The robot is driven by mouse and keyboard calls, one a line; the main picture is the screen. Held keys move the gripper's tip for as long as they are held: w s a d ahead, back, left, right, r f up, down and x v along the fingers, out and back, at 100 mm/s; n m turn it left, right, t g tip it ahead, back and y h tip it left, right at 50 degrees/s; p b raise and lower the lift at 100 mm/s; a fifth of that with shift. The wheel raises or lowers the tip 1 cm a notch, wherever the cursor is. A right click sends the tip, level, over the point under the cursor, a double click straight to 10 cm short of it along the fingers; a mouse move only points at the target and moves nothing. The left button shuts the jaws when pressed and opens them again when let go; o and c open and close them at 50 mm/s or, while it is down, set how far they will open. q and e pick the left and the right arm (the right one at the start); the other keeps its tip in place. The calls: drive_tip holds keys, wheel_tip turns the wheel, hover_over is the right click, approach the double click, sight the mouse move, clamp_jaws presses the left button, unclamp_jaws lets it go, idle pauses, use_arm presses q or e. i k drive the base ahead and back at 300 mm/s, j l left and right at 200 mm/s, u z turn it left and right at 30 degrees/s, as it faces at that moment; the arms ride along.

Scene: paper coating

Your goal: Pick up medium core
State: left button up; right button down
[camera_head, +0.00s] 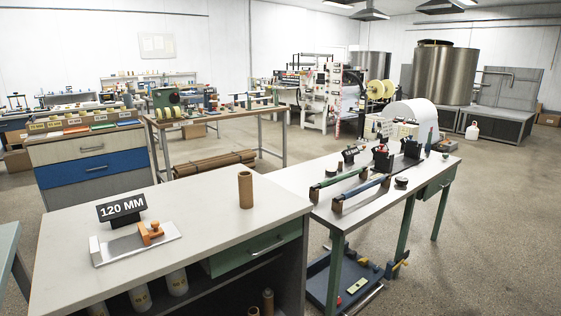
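A brown cardboard core (245,190) stands upright on the light top of the near workbench (205,210), toward its back right. More brown core ends (268,301) show low down under that bench, partly cut off by the picture's bottom edge. I cannot tell from size alone which core is the medium one. Neither of my grippers is in view.
A black "120 MM" sign (121,207) and a metal plate with an orange block (150,232) occupy the bench's left part. A green-legged table (420,172) with rollers adjoins on the right. A blue tray (318,285) sits low beneath it. Open floor lies farther right.

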sight(244, 177)
drive_tip(key=i+l+u, duration=0.25)
drive_tip(key=i+l, duration=0.2)
drive_tip(key=i+l+u, duration=0.2)
drive_tip(key=i+l, duration=0.2)
drive_tip(key=l, duration=0.3)
